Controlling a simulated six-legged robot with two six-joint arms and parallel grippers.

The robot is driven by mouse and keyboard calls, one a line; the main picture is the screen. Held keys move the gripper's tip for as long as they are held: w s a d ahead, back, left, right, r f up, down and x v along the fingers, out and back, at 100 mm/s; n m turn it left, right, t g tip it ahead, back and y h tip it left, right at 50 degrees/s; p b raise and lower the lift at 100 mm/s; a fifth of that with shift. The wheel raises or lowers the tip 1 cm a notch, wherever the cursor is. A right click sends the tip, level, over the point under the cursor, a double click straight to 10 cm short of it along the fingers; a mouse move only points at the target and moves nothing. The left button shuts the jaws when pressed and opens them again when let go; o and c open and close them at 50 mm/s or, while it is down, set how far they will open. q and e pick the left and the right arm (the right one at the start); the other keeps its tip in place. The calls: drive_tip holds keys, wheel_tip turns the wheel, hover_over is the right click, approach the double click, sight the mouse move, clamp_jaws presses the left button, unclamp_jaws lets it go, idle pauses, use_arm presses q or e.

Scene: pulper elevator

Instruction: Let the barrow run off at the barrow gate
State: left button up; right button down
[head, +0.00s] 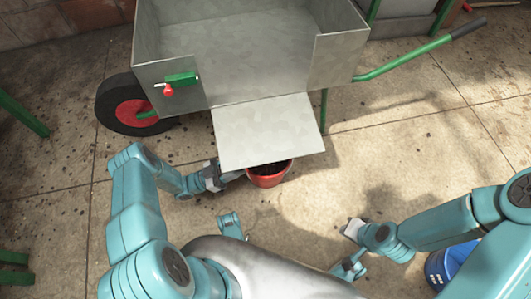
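The grey metal barrow (265,100) stands ahead of me. Its front gate (265,132) is lowered and slopes outward toward me like a chute. The tray floor that I can see looks bare. A green latch with a red knob (168,91) sits on the wall left of the opening. A red bucket (268,178) with dark contents stands under the gate's lip, its back part hidden. My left gripper (234,176) is at the bucket's left rim, partly under the gate; whether it grips the rim is unclear. My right gripper (352,228) is low over the floor, its fingers hard to make out.
The barrow's wheel (125,105) is at left and a green handle (415,58) reaches right. A blue container (450,262) is at lower right, partly behind my arm. Green frame parts (22,115) stand at the left edge.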

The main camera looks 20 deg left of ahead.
use_arm(q)
drive_tip(key=x, duration=1)
drive_tip(key=shift+b, duration=0.4)
clamp_jaws()
